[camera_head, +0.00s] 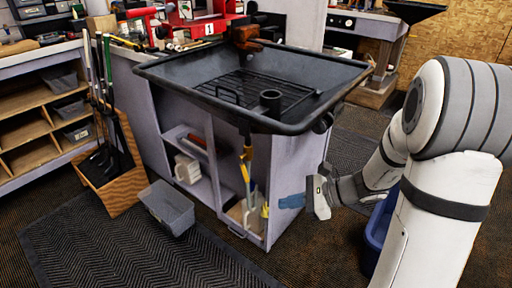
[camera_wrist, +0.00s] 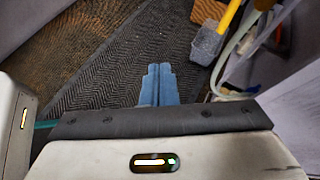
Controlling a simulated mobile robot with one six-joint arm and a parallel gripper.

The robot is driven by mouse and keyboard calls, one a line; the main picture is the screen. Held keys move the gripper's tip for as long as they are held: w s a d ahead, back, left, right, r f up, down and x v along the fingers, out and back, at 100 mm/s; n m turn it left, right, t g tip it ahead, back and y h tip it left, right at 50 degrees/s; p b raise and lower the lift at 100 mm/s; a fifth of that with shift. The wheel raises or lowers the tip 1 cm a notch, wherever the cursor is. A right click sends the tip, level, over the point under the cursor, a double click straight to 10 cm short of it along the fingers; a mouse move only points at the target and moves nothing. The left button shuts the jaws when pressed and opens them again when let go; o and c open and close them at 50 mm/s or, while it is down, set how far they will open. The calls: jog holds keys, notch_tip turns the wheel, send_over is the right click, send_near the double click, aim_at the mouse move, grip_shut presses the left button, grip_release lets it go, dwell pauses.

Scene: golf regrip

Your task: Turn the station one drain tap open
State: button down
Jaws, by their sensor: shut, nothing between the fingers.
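The station marked "1" (camera_head: 209,29) has a black basin (camera_head: 190,75) with a wire rack and a short black upright cup, set on a grey cabinet. A dark rounded fitting (camera_head: 323,123) sits under the basin's right corner; I cannot tell whether it is the drain tap. A yellow and dark upright part (camera_head: 247,163) hangs below the basin's front edge, and its yellow length shows in the wrist view (camera_wrist: 231,15). My gripper (camera_head: 280,203) is in front of the cabinet's right side, below the basin. Its blue fingers (camera_wrist: 159,67) are together and empty.
A grey bin (camera_head: 167,207) stands on the floor mat (camera_head: 130,250) before the cabinet. A wooden rack (camera_head: 118,190) holds golf clubs at left. A blue tub (camera_head: 376,235) stands behind my arm. Open shelves (camera_head: 200,190) face the front.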

jog(key=w+d+r+m+t+p, duration=0.2)
jog(key=w+d+r+m+t, duration=0.1)
jog(key=w+m, duration=0.25)
jog(key=t+b, duration=0.1)
jog(key=b, duration=0.1)
send_near(244, 171)
jog(key=w+a+f, duration=0.3)
jog(key=a+f, duration=0.1)
jog(key=shift+a+y, duration=0.3)
jog(key=shift+y, duration=0.1)
jog(key=shift+w+f, duration=0.1)
jog(key=shift+w+a+f+b, duration=0.3)
jog(key=shift+a+b, duration=0.25)
